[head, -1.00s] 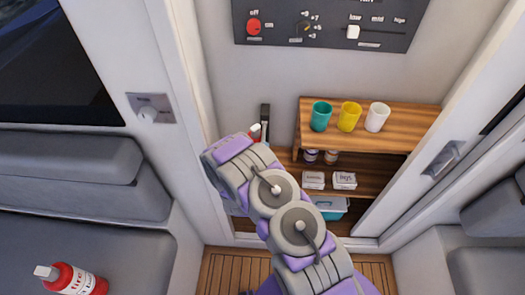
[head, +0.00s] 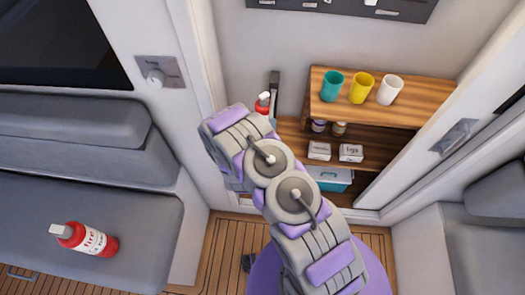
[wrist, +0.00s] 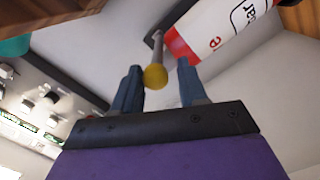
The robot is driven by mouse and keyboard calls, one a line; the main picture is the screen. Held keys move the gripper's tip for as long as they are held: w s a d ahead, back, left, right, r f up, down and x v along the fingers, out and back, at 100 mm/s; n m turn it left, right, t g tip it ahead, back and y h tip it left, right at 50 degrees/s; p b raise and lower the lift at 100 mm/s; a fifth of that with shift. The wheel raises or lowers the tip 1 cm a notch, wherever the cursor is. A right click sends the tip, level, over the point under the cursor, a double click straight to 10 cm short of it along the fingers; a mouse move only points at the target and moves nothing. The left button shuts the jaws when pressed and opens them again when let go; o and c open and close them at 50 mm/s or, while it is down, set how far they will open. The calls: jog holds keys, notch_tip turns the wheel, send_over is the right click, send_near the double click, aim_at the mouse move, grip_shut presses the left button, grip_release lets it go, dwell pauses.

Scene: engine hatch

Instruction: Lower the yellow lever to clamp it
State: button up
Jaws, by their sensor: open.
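The yellow lever shows in the wrist view as a yellow ball knob (wrist: 155,77) on a short grey rod that runs up to a dark bracket (wrist: 153,40). My gripper (wrist: 158,75) is open, with one dark blue finger on each side of the knob. The knob appears lined up with the gap; I cannot tell whether a finger touches it. A red and white bottle (wrist: 225,25) lies close beyond the right finger. In the head view my own arm hides my gripper and the lever; the red bottle top (head: 263,103) shows beside a dark upright bracket (head: 275,88).
A wooden shelf (head: 425,102) with teal, yellow and white cups stands right of my arm. White boxes and a blue bin (head: 330,180) sit below. Another red bottle (head: 88,240) lies on the left grey seat (head: 150,215). A white door frame stands close on the left.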

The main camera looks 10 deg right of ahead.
jog(key=p+v, duration=0.1)
jog(key=v, duration=1.2)
jog(key=shift+s+a, duration=0.15)
jog(key=shift+s, duration=0.05)
jog(key=shift+w, duration=0.1)
jog(key=w+a+m+g+y, duration=0.4)
jog(key=a+m+g, duration=0.3)
jog(key=a+g, duration=0.15)
jog(key=s+a+r+g+y, duration=0.1)
jog(key=a+r+y, duration=0.25)
jog(key=r, duration=0.45)
jog(key=s+r+g+y, duration=0.25)
jog(key=s+r, duration=0.45)
jog(key=r, duration=0.4)
jog(key=s+d+r+g+h, duration=0.1)
jog(key=s+d+r, duration=0.3)
jog(key=s, duration=0.4)
jog(key=s+d+r+g+h, duration=0.1)
jog(key=s+d+r+g, duration=0.2)
jog(key=s+d, duration=0.3)
jog(key=s+d+r+g+h, duration=0.1)
jog(key=s+d+r+g, duration=0.1)
jog(key=s+d+r, duration=0.4)
jog(key=s, duration=0.5)
